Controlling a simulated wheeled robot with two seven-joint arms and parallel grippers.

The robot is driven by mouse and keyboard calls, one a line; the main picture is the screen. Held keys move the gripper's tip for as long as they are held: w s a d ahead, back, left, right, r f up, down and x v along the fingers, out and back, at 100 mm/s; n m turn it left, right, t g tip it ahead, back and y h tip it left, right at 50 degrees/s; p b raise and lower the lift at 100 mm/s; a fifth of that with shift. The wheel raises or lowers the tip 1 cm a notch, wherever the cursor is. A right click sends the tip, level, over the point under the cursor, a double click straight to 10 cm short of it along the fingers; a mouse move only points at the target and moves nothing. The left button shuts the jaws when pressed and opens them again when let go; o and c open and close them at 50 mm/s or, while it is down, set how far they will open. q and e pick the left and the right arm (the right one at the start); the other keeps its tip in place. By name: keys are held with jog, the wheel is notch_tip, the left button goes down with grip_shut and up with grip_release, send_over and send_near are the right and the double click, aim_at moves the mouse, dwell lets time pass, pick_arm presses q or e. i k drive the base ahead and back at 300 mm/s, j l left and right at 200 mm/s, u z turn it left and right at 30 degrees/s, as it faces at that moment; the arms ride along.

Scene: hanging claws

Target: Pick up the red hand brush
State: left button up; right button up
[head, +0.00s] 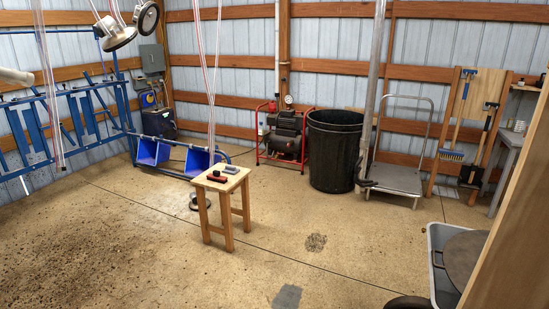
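A small wooden stool (226,187) stands on the floor near the middle of the head view. A small dark red, block-like thing, which looks like the red hand brush (217,178), lies on the front left of its top. A grey block (231,170) lies behind it to the right, and a small dark thing (216,173) sits beside the brush. The bristles cannot be made out at this size.
Pale tubes (208,80) hang behind the stool. A round base (201,201) is on the floor at its left. Blue bins (197,162), a red-framed compressor (285,135) and a black barrel (334,150) stand behind. The floor in front is open, with gravel left.

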aim_at(215, 176)
jog(key=i, duration=2.7)
